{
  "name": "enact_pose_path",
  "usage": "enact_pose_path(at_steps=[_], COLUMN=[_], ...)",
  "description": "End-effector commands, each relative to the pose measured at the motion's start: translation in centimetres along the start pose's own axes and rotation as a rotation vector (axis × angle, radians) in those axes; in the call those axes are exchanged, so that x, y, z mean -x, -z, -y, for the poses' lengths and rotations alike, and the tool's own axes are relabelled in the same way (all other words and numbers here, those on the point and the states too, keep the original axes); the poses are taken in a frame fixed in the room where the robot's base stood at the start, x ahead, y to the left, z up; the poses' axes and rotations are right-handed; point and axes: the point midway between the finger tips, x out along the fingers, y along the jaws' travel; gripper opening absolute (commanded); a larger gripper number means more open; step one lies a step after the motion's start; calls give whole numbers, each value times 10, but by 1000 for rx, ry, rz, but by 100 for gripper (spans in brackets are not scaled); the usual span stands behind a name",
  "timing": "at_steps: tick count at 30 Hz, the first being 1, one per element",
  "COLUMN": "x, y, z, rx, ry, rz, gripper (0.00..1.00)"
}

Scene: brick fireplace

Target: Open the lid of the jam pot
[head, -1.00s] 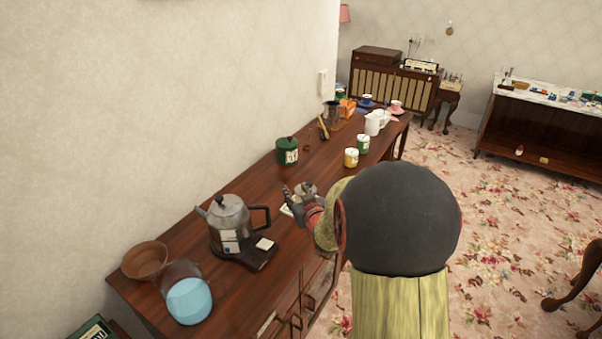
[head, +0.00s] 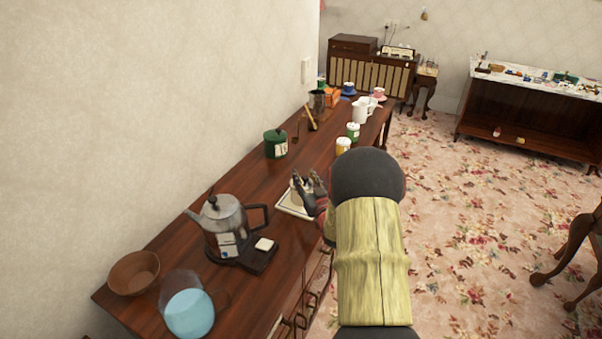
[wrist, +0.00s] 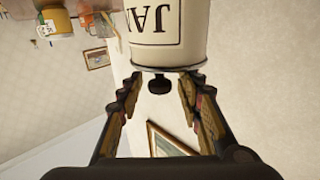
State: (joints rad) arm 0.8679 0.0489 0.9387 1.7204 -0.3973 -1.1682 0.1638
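The jam pot (wrist: 178,25) is a pale pot with a black-framed label reading "JA"; it appears upside down in the wrist view. Its lid has a metal-looking rim (wrist: 172,68) and a dark round knob (wrist: 159,85), and sits on the pot. My gripper (wrist: 161,82) is open, with one finger on each side of the knob and visible gaps between. In the head view my gripper (head: 308,183) is over a white mat (head: 290,206) on the wooden sideboard (head: 262,185); the pot is largely hidden there by the fingers.
A kettle (head: 222,217) on a dark base stands nearer on the sideboard, with a brown bowl (head: 134,272) and a blue-filled glass jug (head: 190,312). A green canister (head: 275,146) stands by the wall. Yellow (head: 343,146) and green (head: 353,131) labelled jars stand beyond my gripper.

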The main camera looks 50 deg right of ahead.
Motion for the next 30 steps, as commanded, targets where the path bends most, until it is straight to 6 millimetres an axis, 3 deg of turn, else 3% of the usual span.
enact_pose_path(at_steps=[3,9,20,30], x=[-19,-37,-40,-40], y=[-1,-1,0,0], z=[0,1,0,0], rx=[0,1,0,0], ry=[1,1,0,0], rz=[0,1,0,1], gripper=[36,36,35,16])
